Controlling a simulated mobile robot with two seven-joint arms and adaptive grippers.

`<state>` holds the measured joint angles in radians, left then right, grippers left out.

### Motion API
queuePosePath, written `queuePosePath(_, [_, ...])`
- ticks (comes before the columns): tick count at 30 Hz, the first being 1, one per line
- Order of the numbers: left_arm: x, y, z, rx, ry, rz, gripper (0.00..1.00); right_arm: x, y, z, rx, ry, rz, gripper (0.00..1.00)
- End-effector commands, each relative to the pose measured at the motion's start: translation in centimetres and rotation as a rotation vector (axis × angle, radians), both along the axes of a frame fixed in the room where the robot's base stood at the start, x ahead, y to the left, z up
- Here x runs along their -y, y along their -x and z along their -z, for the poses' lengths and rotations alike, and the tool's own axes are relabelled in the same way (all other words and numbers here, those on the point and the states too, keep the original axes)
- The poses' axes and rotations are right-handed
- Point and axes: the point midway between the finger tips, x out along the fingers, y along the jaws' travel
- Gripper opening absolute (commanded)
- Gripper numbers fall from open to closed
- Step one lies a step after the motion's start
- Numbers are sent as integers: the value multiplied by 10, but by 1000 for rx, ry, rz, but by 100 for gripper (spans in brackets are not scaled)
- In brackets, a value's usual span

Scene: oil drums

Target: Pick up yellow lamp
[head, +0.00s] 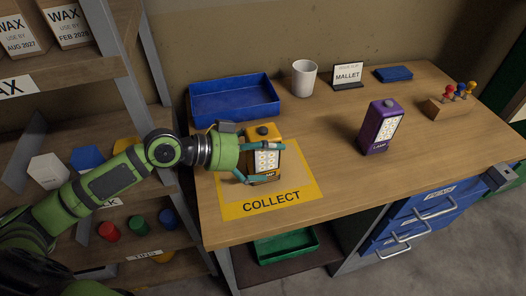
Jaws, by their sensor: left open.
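The yellow lamp (265,156) stands upright on the yellow-bordered mat marked COLLECT (303,186), at the left part of the workbench. Its white light panel faces the camera. My left gripper (262,163) reaches in from the left with its fingers open around the lamp, one along the upper side and one low near its base. I cannot tell whether the fingers touch it. Part of the lamp's left side is hidden by the gripper. My right gripper is not in view.
A purple lamp (381,127) stands to the right on the bench (330,115). Behind are a blue tray (235,105), a white cup (304,78), a MALLET sign (348,74) and a blue box (394,74). A wooden block with coloured pegs (447,107) is far right. Shelving stands left.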

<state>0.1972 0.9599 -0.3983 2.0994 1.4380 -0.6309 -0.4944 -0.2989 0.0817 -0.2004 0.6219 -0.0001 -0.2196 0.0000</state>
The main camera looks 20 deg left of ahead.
Motion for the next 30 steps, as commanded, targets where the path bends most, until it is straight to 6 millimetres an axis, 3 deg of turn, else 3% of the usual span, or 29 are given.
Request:
queuePosePath(3, [0, 0, 1, 0, 0, 0, 100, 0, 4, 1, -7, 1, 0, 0])
queuePosePath(4, [0, 0, 0, 0, 0, -1, 92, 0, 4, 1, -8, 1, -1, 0])
queuePosePath(6, [-1, 0, 0, 0, 0, -1, 64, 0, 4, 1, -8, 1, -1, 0])
queuePosePath(9, [-1, 0, 1, -1, -1, 0, 32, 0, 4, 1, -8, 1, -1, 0])
queuePosePath(23, [0, 0, -3, 0, -1, 0, 31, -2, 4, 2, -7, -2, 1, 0])
queuePosePath(26, [-1, 0, -12, 3, -1, 0, 31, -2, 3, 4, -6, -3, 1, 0])
queuePosePath(30, [-1, -1, -38, 12, -1, 1, 31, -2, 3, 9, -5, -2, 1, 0])
